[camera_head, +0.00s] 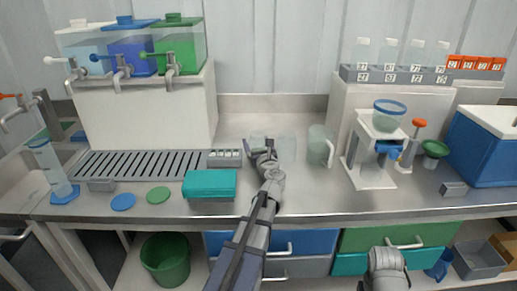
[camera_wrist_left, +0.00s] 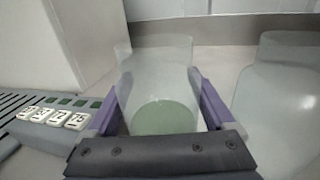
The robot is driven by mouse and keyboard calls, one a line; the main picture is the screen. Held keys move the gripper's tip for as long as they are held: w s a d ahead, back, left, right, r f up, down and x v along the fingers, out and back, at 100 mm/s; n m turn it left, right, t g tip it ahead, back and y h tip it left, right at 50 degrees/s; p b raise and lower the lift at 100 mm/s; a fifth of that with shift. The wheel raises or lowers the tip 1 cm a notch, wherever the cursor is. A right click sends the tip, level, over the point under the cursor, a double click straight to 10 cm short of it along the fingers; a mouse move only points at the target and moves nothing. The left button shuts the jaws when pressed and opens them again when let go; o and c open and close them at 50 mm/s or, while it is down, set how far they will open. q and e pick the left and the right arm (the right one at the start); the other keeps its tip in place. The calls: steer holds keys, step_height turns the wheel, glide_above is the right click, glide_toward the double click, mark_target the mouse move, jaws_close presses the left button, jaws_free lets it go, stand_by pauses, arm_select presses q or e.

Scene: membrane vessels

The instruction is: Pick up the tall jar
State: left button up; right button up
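Three clear vessels stand near the back middle of the counter in the head view: a jar (camera_head: 257,139) behind my left gripper, a jar (camera_head: 287,146) just right of it, and a handled jug (camera_head: 318,147) further right. My left gripper (camera_head: 262,160) is low at the left jar and partly hides it. In the left wrist view the jar (camera_wrist_left: 158,75), with a greenish base, stands upright between the two spread purple fingers (camera_wrist_left: 160,95). I see no clear grip on it. The second jar (camera_wrist_left: 285,105) is close beside the right finger. My right gripper is out of view.
A numbered block (camera_head: 225,154) and drip grate (camera_head: 140,164) lie left of the jars; it also shows in the left wrist view (camera_wrist_left: 55,114). A teal box (camera_head: 210,184) is left of my arm. A white stand (camera_head: 370,150) with a bowl is to the right.

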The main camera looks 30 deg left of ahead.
arm_select(q)
steer(key=c, duration=0.9)
steer(key=shift+r, duration=0.15)
step_height(320, 180, up, 10)
steer(key=p, duration=1)
